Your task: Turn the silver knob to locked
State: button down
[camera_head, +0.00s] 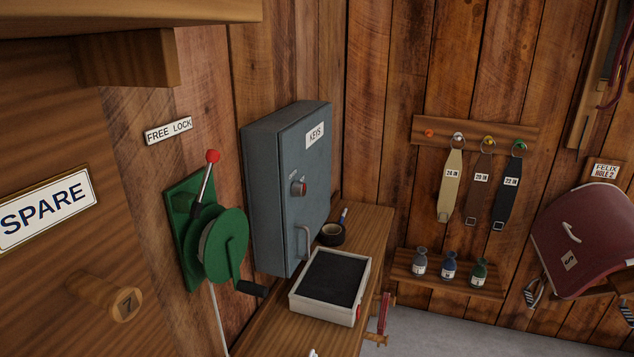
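The silver knob (298,187) sits on the door of a blue-grey metal cabinet (270,200) marked KEYS, on the wall left of centre. My gripper is not in view.
A green winch (223,245) with a red-tipped lever (212,157) and black crank stands left of the cabinet. Below are a dark-lined tray (335,278) and black tape roll (331,235) on a wooden shelf (375,222). Straps (450,185) hang at right, beside a maroon saddle (585,240).

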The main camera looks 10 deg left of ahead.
aim_at(299, 188)
jog(key=i+l+u, duration=0.15)
jog(key=l+u, duration=0.2)
jog(key=i+l+u, duration=0.15)
jog(key=l+u, duration=0.15)
jog(key=i+l+u, duration=0.1)
jog(key=l+u, duration=0.25)
